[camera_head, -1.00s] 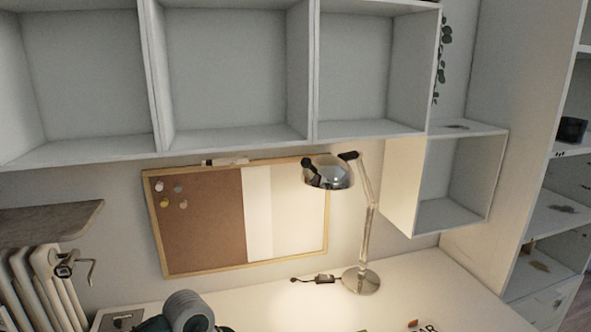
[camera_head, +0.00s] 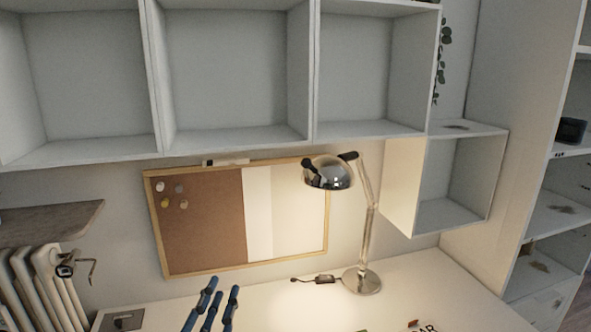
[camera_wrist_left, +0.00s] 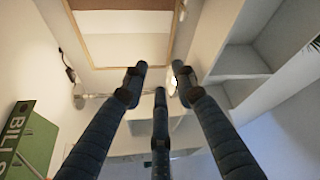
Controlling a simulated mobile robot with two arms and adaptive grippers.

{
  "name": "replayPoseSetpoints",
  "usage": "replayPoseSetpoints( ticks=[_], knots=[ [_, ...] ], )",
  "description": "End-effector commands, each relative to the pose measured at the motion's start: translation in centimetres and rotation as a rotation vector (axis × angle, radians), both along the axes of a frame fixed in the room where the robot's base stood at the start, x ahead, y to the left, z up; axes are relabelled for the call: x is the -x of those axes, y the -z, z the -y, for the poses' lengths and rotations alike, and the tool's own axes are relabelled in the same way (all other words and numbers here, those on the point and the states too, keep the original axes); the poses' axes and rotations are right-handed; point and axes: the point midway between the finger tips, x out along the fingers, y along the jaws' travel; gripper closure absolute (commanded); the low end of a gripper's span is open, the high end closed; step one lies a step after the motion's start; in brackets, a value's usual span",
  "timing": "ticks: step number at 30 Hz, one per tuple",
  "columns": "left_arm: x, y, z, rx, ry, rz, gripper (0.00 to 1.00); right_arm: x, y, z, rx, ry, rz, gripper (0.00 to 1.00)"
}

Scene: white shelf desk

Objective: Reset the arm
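My left gripper (camera_head: 215,302) shows at the bottom of the head view, its dark blue fingers pointing up in front of the desk. In the left wrist view the left gripper (camera_wrist_left: 158,80) has its fingers spread apart with nothing between them. My right gripper is in neither view. The desk (camera_head: 425,275) lies below and beyond the left gripper, with a lit desk lamp (camera_head: 330,172) standing on it to the right.
A cork and white board (camera_head: 205,225) is on the wall behind the desk. White cubbies (camera_head: 240,137) run above it. A lower cubby (camera_head: 460,185) sits right of the lamp. In the left wrist view a green box (camera_wrist_left: 30,140) is at the left.

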Motion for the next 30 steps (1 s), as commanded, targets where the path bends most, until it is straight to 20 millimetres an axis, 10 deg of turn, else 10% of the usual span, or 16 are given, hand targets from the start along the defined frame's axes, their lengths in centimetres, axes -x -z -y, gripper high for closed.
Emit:
replayPoseSetpoints(
  ticks=[4, 10, 25, 30],
  knots=[
    [3.2, 9.6, -5.4, 0.254, -0.181, -0.358, 0.72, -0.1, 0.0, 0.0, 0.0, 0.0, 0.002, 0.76],
    [11.6, 20.5, -7.8, 0.493, -0.363, -0.792, 0.72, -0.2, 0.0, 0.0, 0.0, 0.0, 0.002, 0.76],
    [28.5, 28.8, -5.8, 0.702, -0.552, -1.386, 0.72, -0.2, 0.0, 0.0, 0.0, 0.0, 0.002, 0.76],
    [27.3, 33.8, -5.6, 0.692, -0.559, -1.4, 0.72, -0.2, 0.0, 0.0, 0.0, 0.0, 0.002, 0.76]
  ],
)
